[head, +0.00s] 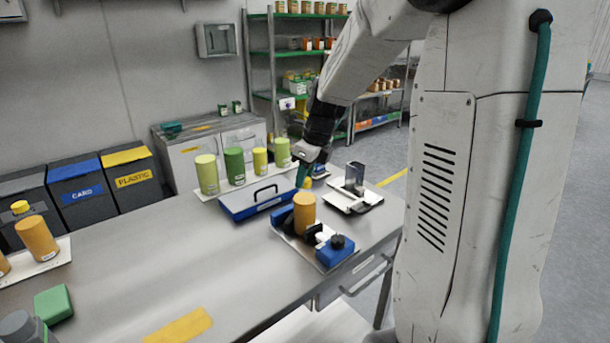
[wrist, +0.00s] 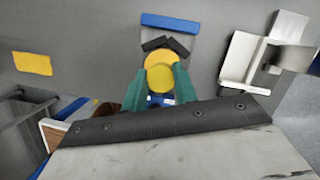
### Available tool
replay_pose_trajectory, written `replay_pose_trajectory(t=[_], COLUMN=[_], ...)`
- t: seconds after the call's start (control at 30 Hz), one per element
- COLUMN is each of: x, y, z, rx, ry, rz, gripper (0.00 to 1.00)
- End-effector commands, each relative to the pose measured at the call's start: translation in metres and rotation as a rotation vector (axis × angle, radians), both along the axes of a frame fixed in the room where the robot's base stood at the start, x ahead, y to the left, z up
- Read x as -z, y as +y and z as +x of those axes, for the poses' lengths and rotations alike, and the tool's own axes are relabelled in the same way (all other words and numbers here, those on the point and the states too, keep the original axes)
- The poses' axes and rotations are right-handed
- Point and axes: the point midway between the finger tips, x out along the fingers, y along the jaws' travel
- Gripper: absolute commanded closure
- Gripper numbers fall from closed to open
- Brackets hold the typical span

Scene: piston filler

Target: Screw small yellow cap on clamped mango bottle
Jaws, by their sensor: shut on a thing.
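The orange mango bottle (head: 304,214) stands upright in the blue and black clamp (head: 337,250) on the table. The clamp's black jaws (wrist: 165,44) also show in the wrist view. My gripper (head: 304,178) is just above and behind the bottle in the head view. Its green fingers (wrist: 160,88) are shut on the small yellow cap (wrist: 158,72), which covers much of what lies below it. A bit of the cap shows at the fingertips in the head view (head: 307,184). I cannot tell whether the cap touches the bottle's neck.
Several green and yellow bottles (head: 234,166) stand at the back. A metal device on a white plate (head: 354,180) is to the right. Another orange bottle (head: 38,238) stands left. The middle of the table is clear.

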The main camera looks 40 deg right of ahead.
Motion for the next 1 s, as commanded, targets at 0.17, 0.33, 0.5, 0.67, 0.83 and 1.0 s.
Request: replay_pose_trajectory(t=[0.17, 0.33, 0.5, 0.67, 0.83, 1.0], x=[0.0001, 0.0002, 0.0003, 0.0003, 0.0003, -0.0043], y=[0.0003, 0.0001, 0.0, 0.0001, 0.0001, 0.0], z=[0.0002, 0.0001, 0.0001, 0.0, 0.0, 0.0005], rx=[0.146, 0.168, 0.165, 0.164, 0.163, 0.163], ry=[0.0, 0.001, 0.001, 0.001, 0.0, -0.001], rz=[0.0, 0.002, 0.002, 0.002, 0.002, 0.001], gripper=[1.0, 1.0, 0.48, 0.48, 0.48, 0.48])
